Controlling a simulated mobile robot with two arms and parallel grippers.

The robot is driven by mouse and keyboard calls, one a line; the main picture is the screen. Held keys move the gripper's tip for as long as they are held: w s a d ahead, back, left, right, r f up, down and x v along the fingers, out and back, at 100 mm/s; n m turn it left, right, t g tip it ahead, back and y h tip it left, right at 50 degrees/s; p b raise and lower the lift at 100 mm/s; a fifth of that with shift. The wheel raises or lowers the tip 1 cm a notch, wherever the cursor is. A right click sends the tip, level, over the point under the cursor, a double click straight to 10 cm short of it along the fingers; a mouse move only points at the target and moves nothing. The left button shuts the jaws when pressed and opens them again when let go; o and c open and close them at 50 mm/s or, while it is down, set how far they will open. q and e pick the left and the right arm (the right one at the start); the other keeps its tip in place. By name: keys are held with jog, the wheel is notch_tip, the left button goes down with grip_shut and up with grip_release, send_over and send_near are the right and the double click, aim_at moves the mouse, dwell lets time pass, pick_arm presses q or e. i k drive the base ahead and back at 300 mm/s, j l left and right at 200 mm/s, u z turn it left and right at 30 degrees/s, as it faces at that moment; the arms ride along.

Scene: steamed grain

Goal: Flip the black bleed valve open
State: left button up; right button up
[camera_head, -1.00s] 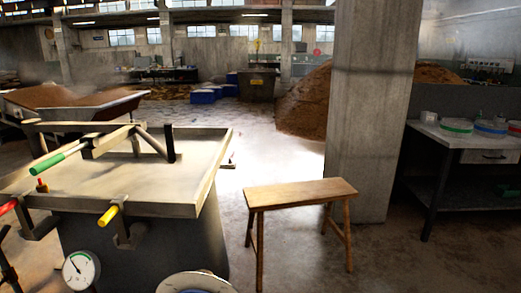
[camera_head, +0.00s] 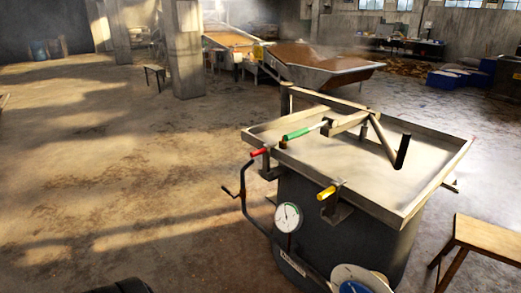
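A dark steamer vessel (camera_head: 322,206) with a wide square metal tray top (camera_head: 365,180) stands right of centre. A short black upright cylinder (camera_head: 402,151) stands at the tray's right side, by the bar linkage. A thin dark crank-like handle (camera_head: 242,188) hangs off the vessel's left side. I cannot tell which black part is the bleed valve or whether it is open. Red (camera_head: 260,152), green (camera_head: 296,134) and yellow (camera_head: 326,193) handles are on the tray's near and left sides.
A round pressure gauge (camera_head: 288,217) and a pale disc (camera_head: 357,280) are on the vessel's near side. A wooden stool (camera_head: 485,237) stands at right. A grain-filled hopper (camera_head: 325,65) is behind. Open concrete floor (camera_head: 110,180) spreads left. A pillar (camera_head: 184,50) stands beyond.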

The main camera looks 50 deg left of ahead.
aim_at(223, 187)
jog(key=j+u, duration=0.1)
jog(key=u, duration=1.5)
jog(key=i+l, duration=0.05)
